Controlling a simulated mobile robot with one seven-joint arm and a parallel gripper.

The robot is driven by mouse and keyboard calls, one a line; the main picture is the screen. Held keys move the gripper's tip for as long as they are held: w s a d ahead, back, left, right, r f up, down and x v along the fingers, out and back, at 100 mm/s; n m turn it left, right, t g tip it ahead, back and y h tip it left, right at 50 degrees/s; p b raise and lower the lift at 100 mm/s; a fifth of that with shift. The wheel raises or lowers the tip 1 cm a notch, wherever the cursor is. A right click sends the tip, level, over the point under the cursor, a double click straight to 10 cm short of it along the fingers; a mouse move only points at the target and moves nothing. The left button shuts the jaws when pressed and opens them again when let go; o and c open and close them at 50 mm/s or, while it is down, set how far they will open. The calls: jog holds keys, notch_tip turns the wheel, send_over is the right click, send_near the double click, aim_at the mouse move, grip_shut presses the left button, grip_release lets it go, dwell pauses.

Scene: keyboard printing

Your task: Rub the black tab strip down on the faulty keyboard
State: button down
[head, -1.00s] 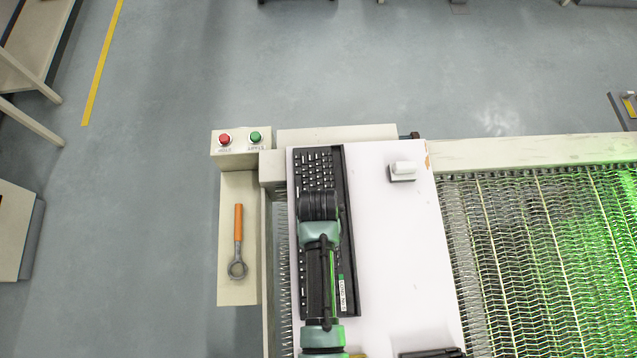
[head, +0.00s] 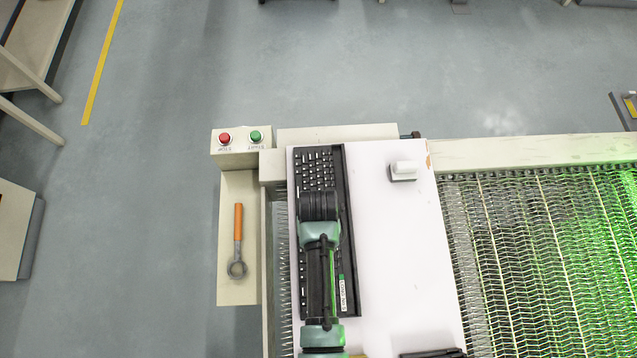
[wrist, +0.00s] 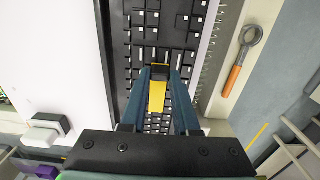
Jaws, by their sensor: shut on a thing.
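The black keyboard (head: 317,166) lies lengthwise on a white board (head: 395,250), and its keys also show in the wrist view (wrist: 180,22). A plain dark band (head: 347,190) runs along its right side in the head view. I cannot make out the tab strip as a separate piece. My gripper (wrist: 160,75) is over the keys, its blue-grey fingers closed on a yellow piece (wrist: 157,96) with a dark end. Whether that end touches the keyboard I cannot tell. In the head view my arm hides the gripper and the middle of the keyboard.
A white block on a grey base (head: 402,171) stands on the board, right of the keyboard. A wrench with an orange handle (head: 238,222) lies on the left ledge. A box with red and green buttons (head: 240,140) is behind it. A wire-mesh conveyor (head: 540,250) lies to the right.

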jog(key=shift+f, duration=0.3)
jog(key=c, duration=0.6)
grip_release()
notch_tip(320, 180, up, 7)
jog(key=p, duration=0.7)
jog(key=shift+r, duration=0.1)
jog(key=shift+w, duration=0.1)
